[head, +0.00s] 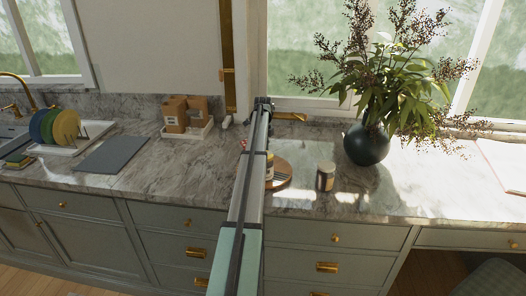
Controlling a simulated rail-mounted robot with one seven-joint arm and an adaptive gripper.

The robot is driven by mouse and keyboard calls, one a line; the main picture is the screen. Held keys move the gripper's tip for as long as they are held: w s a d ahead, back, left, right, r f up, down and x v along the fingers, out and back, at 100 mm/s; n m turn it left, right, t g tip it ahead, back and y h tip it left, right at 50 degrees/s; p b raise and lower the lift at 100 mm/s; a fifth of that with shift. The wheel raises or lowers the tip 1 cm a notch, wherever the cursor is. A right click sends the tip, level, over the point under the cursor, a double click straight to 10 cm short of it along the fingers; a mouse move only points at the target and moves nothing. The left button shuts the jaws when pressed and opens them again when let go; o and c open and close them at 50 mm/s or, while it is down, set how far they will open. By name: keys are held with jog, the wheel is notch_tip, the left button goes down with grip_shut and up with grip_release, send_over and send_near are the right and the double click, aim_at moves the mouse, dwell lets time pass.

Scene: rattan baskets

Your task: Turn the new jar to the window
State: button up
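A small jar (325,180) with a dark body and a pale label stands upright on the marble counter (215,165), right of my arm. A second jar (269,168), with a yellowish label, stands at a round wooden board (283,172) and is partly hidden by my arm. I cannot tell which jar is the new one. The window (295,55) is behind the counter, above the jars. My arm reaches from the bottom middle up over the counter, left of the free-standing jar. No gripper fingers can be made out.
A dark round vase (366,145) with tall branches stands right of the jar. To the left are a tray (197,132) with brown boxes, a grey board (112,154) and a plate rack. Bare counter lies left of my arm and in front of the jar.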

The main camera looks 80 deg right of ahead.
notch_tip(320, 180, up, 12)
jog(key=shift+f, duration=0.2)
dwell(0.5)
